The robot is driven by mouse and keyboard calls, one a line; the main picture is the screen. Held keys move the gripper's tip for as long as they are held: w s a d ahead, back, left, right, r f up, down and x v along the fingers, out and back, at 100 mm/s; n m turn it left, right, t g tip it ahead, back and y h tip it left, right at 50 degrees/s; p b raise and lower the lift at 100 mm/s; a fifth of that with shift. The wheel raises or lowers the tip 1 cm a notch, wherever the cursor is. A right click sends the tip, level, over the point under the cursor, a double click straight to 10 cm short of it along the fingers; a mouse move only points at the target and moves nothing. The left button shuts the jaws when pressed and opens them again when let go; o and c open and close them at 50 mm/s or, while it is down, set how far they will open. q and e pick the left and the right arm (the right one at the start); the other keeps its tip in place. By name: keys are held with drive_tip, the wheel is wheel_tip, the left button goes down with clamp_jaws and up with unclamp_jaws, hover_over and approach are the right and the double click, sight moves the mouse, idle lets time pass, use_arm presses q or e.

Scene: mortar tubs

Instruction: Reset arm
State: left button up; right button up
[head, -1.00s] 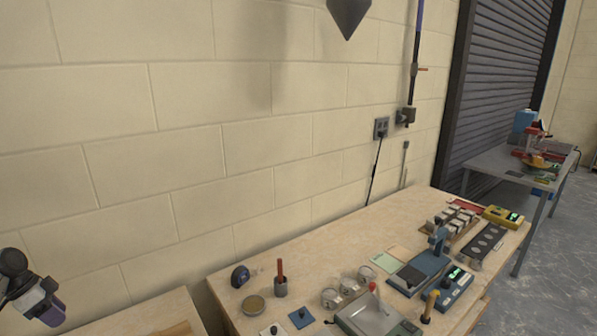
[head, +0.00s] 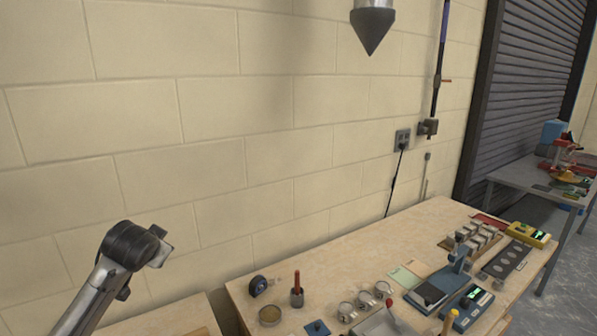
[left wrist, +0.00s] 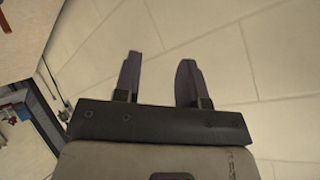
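In the head view my left arm (head: 108,272) reaches up from the lower left in front of the block wall. Its dark rounded end is raised beside the bench. I cannot make out the fingers clearly there. In the left wrist view my left gripper (left wrist: 158,80) has its two dark fingers apart, with nothing between them. The pale block wall fills most of the view behind them. My right arm and gripper are not in view.
A wooden bench (head: 345,262) carries cups, a blue device (head: 458,283), a tape measure (head: 258,286) and a yellow meter (head: 530,235). A grey cone-tipped body (head: 373,28) hangs above. A metal table (head: 515,172) stands far right. The space before the wall is clear.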

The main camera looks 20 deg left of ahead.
use_arm(q)
drive_tip(key=s+d+m+t+h+p, duration=0.1)
drive_tip(key=s+d+h+p, duration=0.1)
drive_tip(key=s+d+p, duration=0.65)
drive_tip(key=s+d+m+t+h+p, duration=0.15)
drive_tip(key=s+d+p, duration=0.25)
drive_tip(key=d, duration=1)
drive_tip(key=s+d+f+g+h+p, duration=0.1)
drive_tip(key=s+d+f+g+p, duration=0.2)
drive_tip(key=s+p, duration=0.4)
drive_tip(key=s+d+f+n+g+h+p, duration=0.1)
drive_tip(key=s+p, duration=0.7)
drive_tip(key=s, duration=1.1)
drive_tip(key=d+f+g+h, duration=0.1)
drive_tip(key=d+f+g, duration=0.1)
drive_tip(key=d+g, duration=0.1)
drive_tip(key=shift+s+d+g, duration=0.15)
drive_tip(key=shift+d+g, duration=0.2)
drive_tip(key=shift+d, duration=0.05)
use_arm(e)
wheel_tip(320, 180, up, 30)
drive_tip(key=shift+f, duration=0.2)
use_arm(q)
drive_tip(key=shift+f, duration=0.15)
drive_tip(key=shift+c, duration=0.2)
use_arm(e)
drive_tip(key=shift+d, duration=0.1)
